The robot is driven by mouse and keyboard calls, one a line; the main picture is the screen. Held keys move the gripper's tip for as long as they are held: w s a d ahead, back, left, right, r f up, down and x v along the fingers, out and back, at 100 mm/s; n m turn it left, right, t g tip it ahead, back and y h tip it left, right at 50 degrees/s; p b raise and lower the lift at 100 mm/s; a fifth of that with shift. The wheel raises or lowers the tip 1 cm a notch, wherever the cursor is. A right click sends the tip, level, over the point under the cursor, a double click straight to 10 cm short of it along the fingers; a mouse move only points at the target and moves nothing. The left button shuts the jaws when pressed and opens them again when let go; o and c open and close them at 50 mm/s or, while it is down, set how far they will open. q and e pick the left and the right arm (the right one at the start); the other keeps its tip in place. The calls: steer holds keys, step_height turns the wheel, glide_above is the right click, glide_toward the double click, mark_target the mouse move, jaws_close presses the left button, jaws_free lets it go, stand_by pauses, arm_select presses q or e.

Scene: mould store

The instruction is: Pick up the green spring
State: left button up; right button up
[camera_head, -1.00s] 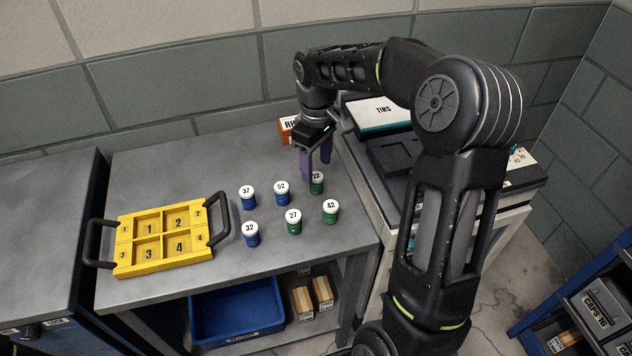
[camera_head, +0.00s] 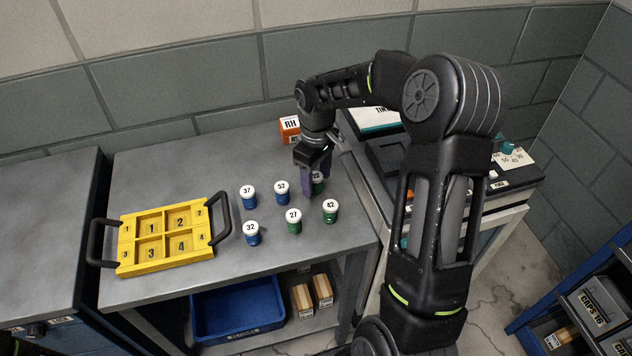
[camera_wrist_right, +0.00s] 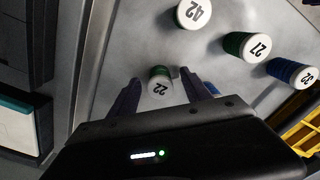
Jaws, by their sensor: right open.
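Three green springs with white numbered caps stand upright on the grey table: green spring 22 (camera_head: 319,185), green spring 27 (camera_head: 293,222) and green spring 42 (camera_head: 330,211). My right gripper (camera_head: 311,188) is open, pointing down at spring 22, which its fingers partly hide in the head view. In the right wrist view, spring 22 (camera_wrist_right: 160,84) shows in the gap between the two purple fingers of my right gripper (camera_wrist_right: 160,80). Contact cannot be told. Spring 27 (camera_wrist_right: 247,46) and spring 42 (camera_wrist_right: 193,13) stand apart from the fingers. My left gripper is not in view.
Blue springs 37 (camera_head: 248,196), 52 (camera_head: 282,193) and 32 (camera_head: 252,233) stand close by. A yellow tray (camera_head: 127,267) with black handles lies to the left. An orange box (camera_head: 289,130) stands behind. The table (camera_head: 190,165) is clear at the back left.

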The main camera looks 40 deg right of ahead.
jaws_close()
stand_by(0.7)
